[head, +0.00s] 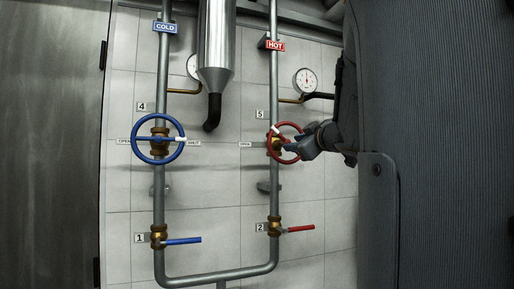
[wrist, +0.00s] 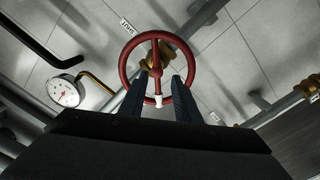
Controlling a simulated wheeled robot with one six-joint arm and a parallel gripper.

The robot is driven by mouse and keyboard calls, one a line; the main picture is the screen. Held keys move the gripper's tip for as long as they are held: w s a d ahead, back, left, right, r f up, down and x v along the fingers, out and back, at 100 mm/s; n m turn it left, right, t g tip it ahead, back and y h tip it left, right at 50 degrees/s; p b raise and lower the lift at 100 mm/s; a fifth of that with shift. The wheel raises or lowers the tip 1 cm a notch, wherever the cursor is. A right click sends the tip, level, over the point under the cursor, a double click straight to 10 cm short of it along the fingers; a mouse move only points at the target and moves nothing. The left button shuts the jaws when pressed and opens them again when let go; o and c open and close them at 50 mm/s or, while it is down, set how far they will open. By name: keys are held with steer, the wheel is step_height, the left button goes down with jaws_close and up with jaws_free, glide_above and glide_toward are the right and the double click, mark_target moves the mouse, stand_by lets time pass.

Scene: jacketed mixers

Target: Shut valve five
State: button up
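Valve five is a red handwheel (head: 268,142) on the hot pipe, beside a plate marked 5 (head: 260,114). Its white mark (head: 276,129) is at the upper left of the rim in the head view. An OPEN label (head: 246,144) is left of the wheel. My gripper (head: 297,148) is at the wheel's right side and covers part of it. In the wrist view, the fingers of my gripper (wrist: 160,77) are apart, on either side of a spoke of the red wheel (wrist: 156,50). The white mark (wrist: 158,101) lies between them. I cannot tell whether they touch the wheel.
A blue handwheel (head: 178,151) marked 4 is on the cold pipe to the left. Below are a blue lever (head: 183,241) marked 1 and a red lever (head: 300,229) marked 2. A gauge (head: 307,81) is above right of valve five. A steel cylinder (head: 215,45) hangs between the pipes.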

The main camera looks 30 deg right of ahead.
mark_target(283, 143)
steer(key=x, duration=0.3)
steer(key=p+x, duration=0.1)
steer(key=x, duration=0.3)
steer(key=shift+w+d+r, duration=0.15)
steer(key=shift+w+r, duration=0.05)
steer(key=shift+w, duration=0.05)
steer(key=shift+c, duration=0.5)
